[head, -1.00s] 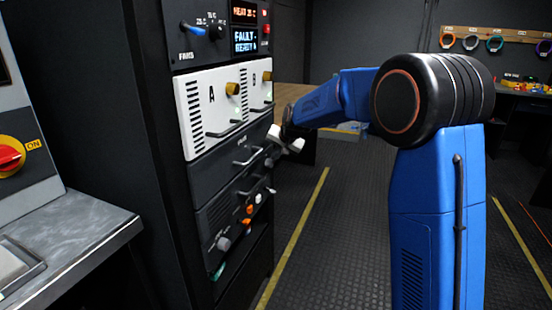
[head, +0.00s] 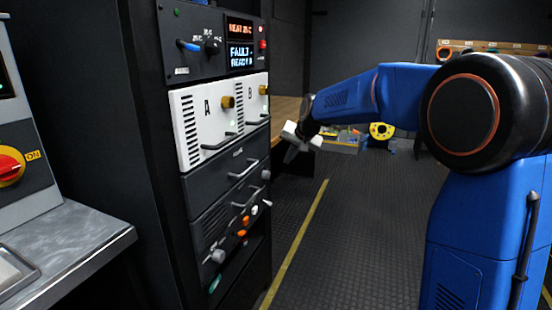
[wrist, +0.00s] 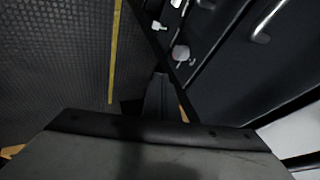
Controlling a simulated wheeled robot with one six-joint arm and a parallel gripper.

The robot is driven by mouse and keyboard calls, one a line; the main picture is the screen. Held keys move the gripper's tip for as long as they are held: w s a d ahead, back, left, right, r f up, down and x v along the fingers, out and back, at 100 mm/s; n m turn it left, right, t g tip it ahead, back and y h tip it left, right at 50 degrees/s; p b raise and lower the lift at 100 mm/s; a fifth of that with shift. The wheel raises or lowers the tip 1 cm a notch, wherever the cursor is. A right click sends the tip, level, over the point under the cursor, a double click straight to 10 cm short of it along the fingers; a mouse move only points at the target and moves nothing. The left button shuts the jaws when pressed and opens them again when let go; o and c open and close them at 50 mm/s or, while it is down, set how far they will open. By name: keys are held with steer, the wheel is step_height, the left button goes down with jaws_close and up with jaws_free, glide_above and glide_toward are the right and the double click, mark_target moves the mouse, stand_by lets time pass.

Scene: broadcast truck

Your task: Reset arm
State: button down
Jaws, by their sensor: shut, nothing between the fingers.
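My gripper (head: 297,146) is in the head view at the end of my blue arm, just right of the equipment rack. It is shut and holds nothing. There is a gap of floor and dark background between it and the rack's front. In the wrist view the dark fingers (wrist: 157,97) are together, pointing away over the floor beside the rack front.
The rack carries a fault display (head: 241,56), white modules A (head: 207,125) and B (head: 255,104), handles and knobs. A grey console (head: 70,240) with a red switch (head: 10,167) stands left. A yellow line (head: 297,240) crosses clear floor. A yellow reel (head: 381,131) lies behind.

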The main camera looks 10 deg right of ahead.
steer(key=s+d+n+g+h, duration=0.1)
steer(key=s+d, duration=0.3)
steer(key=s, duration=0.9)
steer(key=s+d+n, duration=0.1)
steer(key=s+d, duration=0.2)
steer(key=s, duration=1.1)
steer(key=s+d+f+n, duration=0.1)
steer(key=s+f, duration=0.2)
steer(key=s, duration=0.5)
steer(key=s+d+f+h, duration=0.1)
steer(key=s+d+f, duration=0.1)
steer(key=s, duration=0.6)
steer(key=s+d+f+n+g, duration=0.1)
steer(key=s+f, duration=0.3)
steer(key=s, duration=0.4)
steer(key=shift+d+n+h, duration=0.3)
steer(key=shift+d, duration=0.4)
steer(key=c, duration=2.4)
jaws_free()
steer(key=shift+c, duration=0.2)
